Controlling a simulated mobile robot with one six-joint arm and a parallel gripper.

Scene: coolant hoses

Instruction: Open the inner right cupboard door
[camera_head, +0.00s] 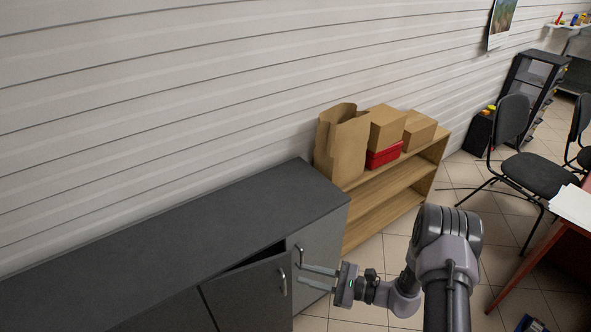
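The dark grey cupboard (150,262) runs along the wall at lower left. One of its doors (243,298), second from the right end, stands slightly ajar, with a dark gap under the top at its upper edge. Its curved metal handle (283,282) is near its right edge. The lighter end door (322,238), to its right, looks shut and has its own handle (299,256). My gripper (301,274) is open, its two fingers apart and pointing left at the handles. The fingertips are close to both handles; I cannot tell whether they touch. Nothing shows between them.
A low wooden shelf (385,196) adjoins the cupboard's right end, carrying a paper bag (341,143), cardboard boxes (386,129) and a red box (384,155). A black chair (540,173) and a reddish desk (545,238) stand at right.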

